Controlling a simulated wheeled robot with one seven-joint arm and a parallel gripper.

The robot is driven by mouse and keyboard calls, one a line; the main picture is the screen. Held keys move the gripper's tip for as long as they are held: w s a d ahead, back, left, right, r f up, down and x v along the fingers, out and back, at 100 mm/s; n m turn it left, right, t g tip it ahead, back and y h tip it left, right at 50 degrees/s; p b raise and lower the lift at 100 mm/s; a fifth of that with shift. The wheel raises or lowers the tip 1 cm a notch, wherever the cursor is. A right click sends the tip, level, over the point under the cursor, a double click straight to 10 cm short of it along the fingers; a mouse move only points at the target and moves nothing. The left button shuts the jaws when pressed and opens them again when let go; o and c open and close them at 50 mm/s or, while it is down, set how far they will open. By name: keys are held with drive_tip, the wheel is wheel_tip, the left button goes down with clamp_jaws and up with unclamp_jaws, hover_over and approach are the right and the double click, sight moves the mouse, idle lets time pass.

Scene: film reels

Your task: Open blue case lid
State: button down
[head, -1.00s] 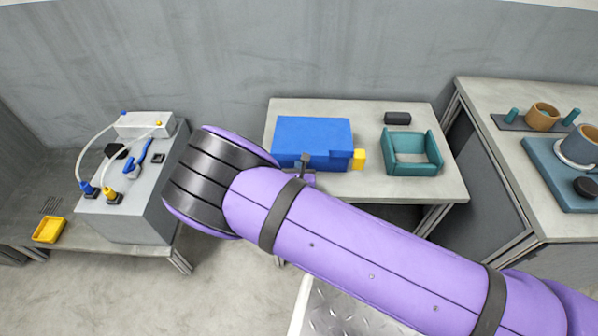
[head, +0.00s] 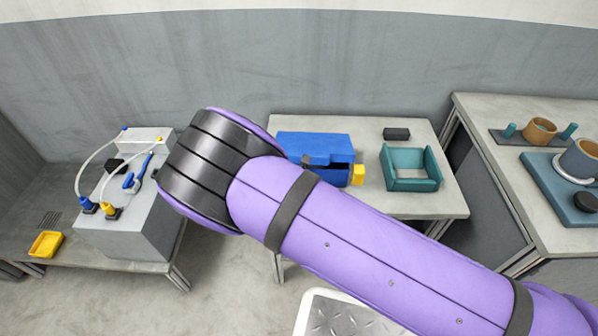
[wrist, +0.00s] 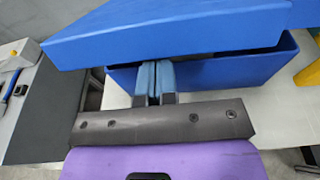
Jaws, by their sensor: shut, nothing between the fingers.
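The blue case (head: 334,176) stands on the middle table, its lid (head: 312,144) tilted partly up with a dark gap at the front. The wrist view shows the lid (wrist: 170,30) above the case body (wrist: 225,72). My gripper (wrist: 153,75) is shut and empty, its blue fingertips together at the gap, under the lid's front edge. The tips' far ends are hidden by the lid, and I cannot tell whether they touch it. In the head view my arm hides most of the gripper. A yellow block (head: 358,175) is at the case's right front.
A teal open tray (head: 412,184) and a black block (head: 396,134) are right of the case. A grey machine (head: 125,220) with hoses stands left, beside a yellow tray (head: 46,244). The right table holds cups (head: 540,129) and a teal board (head: 550,175).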

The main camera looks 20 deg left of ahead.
drive_tip(key=shift+w+a+r, duration=0.1)
drive_tip(key=shift+w+r, duration=0.35)
drive_tip(key=shift+r, duration=0.25)
drive_tip(key=shift+w+a+r, duration=0.15)
drive_tip(key=shift+w+r, duration=0.35)
drive_tip(key=shift+r, duration=0.25)
drive_tip(key=shift+w+a+r, duration=0.1)
drive_tip(key=shift+w+r, duration=0.35)
drive_tip(key=shift+r, duration=0.25)
drive_tip(key=shift+w, duration=0.1)
drive_tip(key=shift+w+a+r, duration=0.2)
drive_tip(key=shift+w+r, duration=0.55)
drive_tip(key=shift+w, duration=0.15)
drive_tip(key=shift+w+a+r, duration=0.2)
drive_tip(key=shift+w+r, duration=0.55)
drive_tip(key=shift+w, duration=0.2)
drive_tip(key=shift+w+a+r, duration=0.15)
drive_tip(key=shift+w+r, duration=0.15)
drive_tip(key=shift+w, duration=0.35)
drive_tip(key=shift+w+a+r, duration=0.15)
drive_tip(key=shift+w+r, duration=0.15)
drive_tip(key=shift+w, duration=0.35)
drive_tip(key=shift+w+a+r, duration=0.15)
drive_tip(key=shift+w+r, duration=0.15)
drive_tip(key=shift+w, duration=0.5)
